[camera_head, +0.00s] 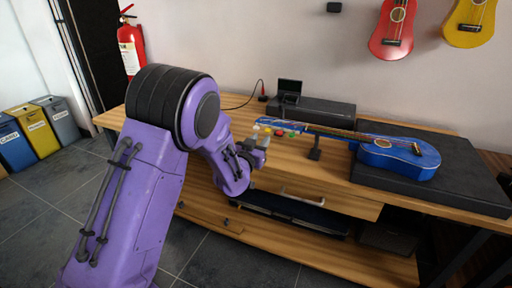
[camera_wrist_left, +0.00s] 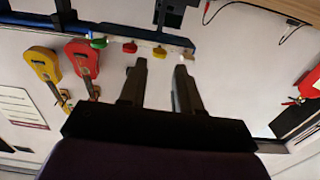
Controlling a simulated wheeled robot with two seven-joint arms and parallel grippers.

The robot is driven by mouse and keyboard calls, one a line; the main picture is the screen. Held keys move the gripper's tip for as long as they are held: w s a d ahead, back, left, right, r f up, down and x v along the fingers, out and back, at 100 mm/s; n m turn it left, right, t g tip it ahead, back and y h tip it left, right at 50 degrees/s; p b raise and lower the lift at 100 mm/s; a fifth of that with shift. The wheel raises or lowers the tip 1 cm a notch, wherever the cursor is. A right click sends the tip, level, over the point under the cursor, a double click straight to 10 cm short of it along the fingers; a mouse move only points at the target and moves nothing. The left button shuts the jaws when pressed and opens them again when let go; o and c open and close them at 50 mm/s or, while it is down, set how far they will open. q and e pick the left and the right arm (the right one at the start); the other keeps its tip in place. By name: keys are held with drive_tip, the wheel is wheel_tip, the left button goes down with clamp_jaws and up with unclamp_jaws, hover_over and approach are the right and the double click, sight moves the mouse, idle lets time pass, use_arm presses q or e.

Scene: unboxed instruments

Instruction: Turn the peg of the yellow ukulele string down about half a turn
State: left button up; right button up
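The blue ukulele (camera_head: 400,155) lies on a black case with its neck pointing left. Coloured pegs stick out from its headstock (camera_wrist_left: 140,33): green (camera_wrist_left: 98,43), red (camera_wrist_left: 130,47), yellow (camera_wrist_left: 160,53) and white (camera_wrist_left: 187,57). The yellow peg also shows, very small, in the head view (camera_head: 267,131). My left gripper (camera_head: 257,145) is beside the headstock, on its near side. In the left wrist view its two fingers (camera_wrist_left: 160,68) are apart and empty. The yellow peg lines up with the gap between the fingertips, seemingly just beyond them. My right gripper is not in view.
A small black stand (camera_head: 315,147) is under the neck. The ukulele body rests on a black case (camera_head: 450,183) on the wooden table (camera_head: 340,185). A dark box (camera_head: 325,110) stands behind the neck. Red (camera_head: 392,30) and yellow (camera_head: 470,22) ukuleles hang on the wall.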

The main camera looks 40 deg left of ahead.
use_arm(q)
drive_tip(key=v, duration=0.5)
drive_tip(key=shift+s, duration=0.25)
drive_tip(key=s+d+f+n+g+p, duration=0.2)
drive_tip(key=s+d+f+g, duration=0.15)
drive_tip(key=s+f, duration=0.6)
drive_tip(key=s+d+f+n+g+p, duration=0.2)
drive_tip(key=s+f+g, duration=0.35)
drive_tip(key=f, duration=0.65)
drive_tip(key=s+d+f+g+p, duration=0.1)
drive_tip(key=s+f, duration=0.3)
drive_tip(key=s, duration=0.6)
drive_tip(key=s+d+f+g+h+p, duration=0.1)
drive_tip(key=s+d+f+g+p, duration=0.1)
drive_tip(key=s, duration=0.8)
drive_tip(key=shift+d+f+g, duration=0.5)
drive_tip(key=shift+f+g, duration=0.35)
drive_tip(key=shift+g, duration=0.25)
drive_tip(key=shift+a, duration=0.1)
